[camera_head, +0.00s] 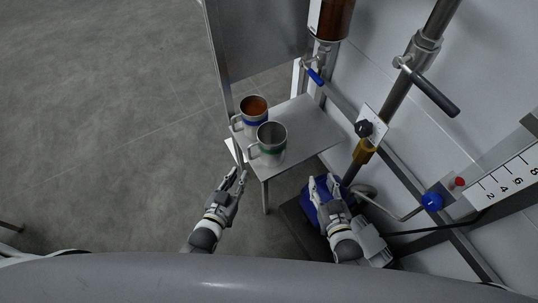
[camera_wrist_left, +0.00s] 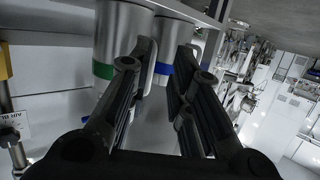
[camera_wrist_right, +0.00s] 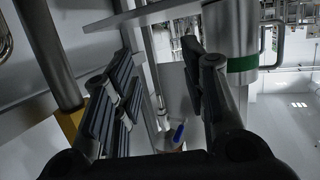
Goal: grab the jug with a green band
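The jug with a green band (camera_head: 272,144) is a metal mug standing upright on the small metal table (camera_head: 310,133), its handle on its left side. It shows at the left of the left wrist view (camera_wrist_left: 118,35) and the right of the right wrist view (camera_wrist_right: 230,35). My left gripper (camera_head: 235,179) is open and empty, in front of the table and below-left of the jug in the head view. In its wrist view a finger partly covers the jug's handle. My right gripper (camera_head: 325,181) is open and empty, below-right of the jug, apart from it.
A similar jug with a blue band (camera_head: 251,120), holding brown liquid, stands just behind the green-banded one. A metal panel (camera_head: 262,40) rises behind the table. Pipes, a yellow collar (camera_head: 364,151) and a black-handled valve (camera_head: 432,88) are at the right. Floor at the left is clear.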

